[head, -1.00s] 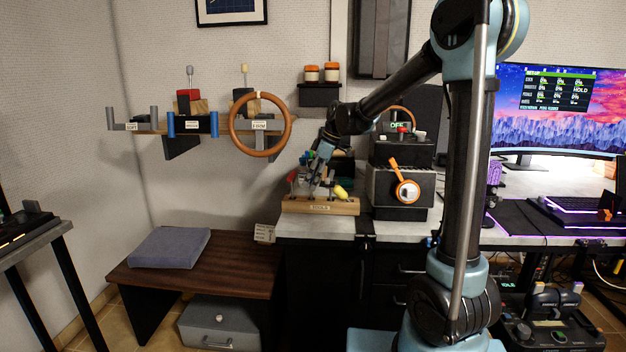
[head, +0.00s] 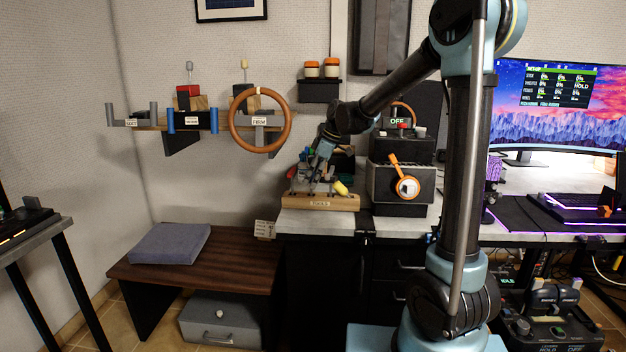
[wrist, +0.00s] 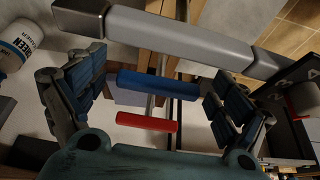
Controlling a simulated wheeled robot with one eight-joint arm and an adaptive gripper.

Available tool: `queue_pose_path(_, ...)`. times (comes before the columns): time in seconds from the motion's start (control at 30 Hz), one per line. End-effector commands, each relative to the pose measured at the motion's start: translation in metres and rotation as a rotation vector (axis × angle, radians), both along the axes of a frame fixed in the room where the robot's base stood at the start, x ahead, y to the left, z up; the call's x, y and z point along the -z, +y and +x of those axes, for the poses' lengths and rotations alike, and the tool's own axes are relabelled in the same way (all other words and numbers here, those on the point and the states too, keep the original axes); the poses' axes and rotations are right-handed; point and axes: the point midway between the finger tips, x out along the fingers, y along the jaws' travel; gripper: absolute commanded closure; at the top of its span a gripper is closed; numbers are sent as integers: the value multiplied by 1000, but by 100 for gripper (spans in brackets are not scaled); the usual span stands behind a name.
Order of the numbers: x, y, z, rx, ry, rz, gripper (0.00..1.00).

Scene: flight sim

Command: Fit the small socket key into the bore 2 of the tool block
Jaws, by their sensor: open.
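The wooden tool block (head: 345,203), labelled TOOLS, stands at the front of the grey counter in the head view. Several tools with coloured handles stand in or around it, and a yellow handle (head: 341,188) leans at its right end. I cannot tell which is the small socket key or which hole is bore 2. My gripper (head: 316,177) points down over the block's left part and hides some tools. In the wrist view my gripper (wrist: 158,90) is open. A blue bar (wrist: 155,84) shows between its fingers, with a red bar (wrist: 146,122) below it; contact is unclear.
A dark box with an orange ring-shaped part (head: 405,183) stands just right of the block. A shelf with an orange-brown wheel (head: 260,119) hangs on the wall to the left. In the wrist view, a thick grey bar (wrist: 170,38) crosses above the fingers and a white bottle (wrist: 18,42) is at left.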

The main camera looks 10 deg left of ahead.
Motion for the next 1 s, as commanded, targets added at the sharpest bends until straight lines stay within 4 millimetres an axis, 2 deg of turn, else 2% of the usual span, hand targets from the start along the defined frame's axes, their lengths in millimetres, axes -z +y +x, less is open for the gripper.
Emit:
queue_pose_path(0.13,-6,-3,0,1,0,0,8)
queue_pose_path(0.27,-22,-10,0,1,0,0,8)
queue_pose_path(0.5,-65,-28,1,1,2,0,8)
queue_pose_path(0.7,-93,-41,2,2,1,0,8)
queue_pose_path(1.0,-109,-48,2,0,1,0,8)
